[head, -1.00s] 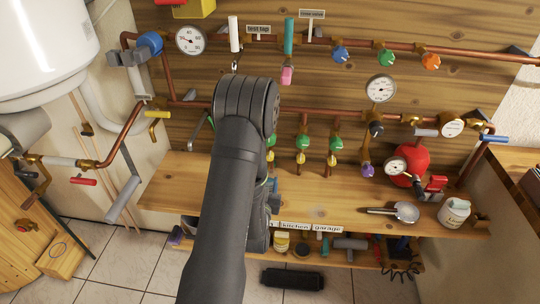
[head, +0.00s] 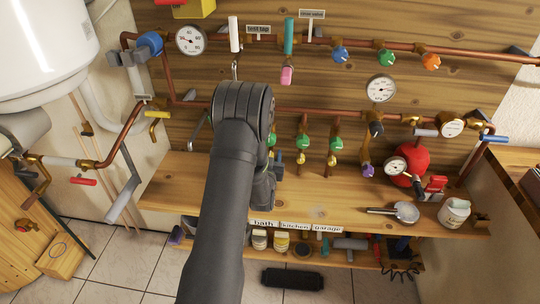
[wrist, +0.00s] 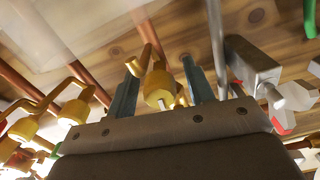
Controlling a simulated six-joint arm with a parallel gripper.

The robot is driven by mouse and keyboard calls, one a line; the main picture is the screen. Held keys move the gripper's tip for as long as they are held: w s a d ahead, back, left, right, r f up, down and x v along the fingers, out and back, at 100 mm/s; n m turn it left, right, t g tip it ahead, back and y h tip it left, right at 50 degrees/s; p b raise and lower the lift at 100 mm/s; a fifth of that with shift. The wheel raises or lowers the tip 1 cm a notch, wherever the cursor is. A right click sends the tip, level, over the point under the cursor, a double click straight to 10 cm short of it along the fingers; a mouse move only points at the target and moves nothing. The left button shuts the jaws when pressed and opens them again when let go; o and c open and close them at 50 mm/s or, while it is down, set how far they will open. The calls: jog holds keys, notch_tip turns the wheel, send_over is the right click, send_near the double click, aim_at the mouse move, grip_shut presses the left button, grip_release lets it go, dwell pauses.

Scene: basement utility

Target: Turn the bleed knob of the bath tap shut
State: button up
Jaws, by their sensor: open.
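My gripper (wrist: 163,84) is open in the wrist view, its two blue-grey fingers pointing up at the wall pipework. A yellow knob (wrist: 159,89) on a brass stem shows between the fingers, with gaps to both; I take it to be the bath bleed knob. In the head view my arm covers most of the bath tap; part of its green knob (head: 271,139) shows at the arm's edge. The bath label (head: 263,223) is on the shelf edge below. My gripper is partly hidden behind my own wrist there.
Kitchen tap (head: 303,143) and garage tap (head: 336,143) hang close to the right, with yellow knobs below. A pressure gauge (head: 396,165), red vessel (head: 415,160), metal scoop (head: 405,212) and white jar (head: 454,212) occupy the bench's right side.

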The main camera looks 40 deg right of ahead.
jog(key=c, duration=1)
jog(key=shift+n, duration=0.8)
jog(key=o, duration=1)
jog(key=shift+s, duration=0.1)
jog(key=v, duration=1.7)
jog(key=shift+a, duration=0.2)
jog(key=shift+d+r, duration=0.1)
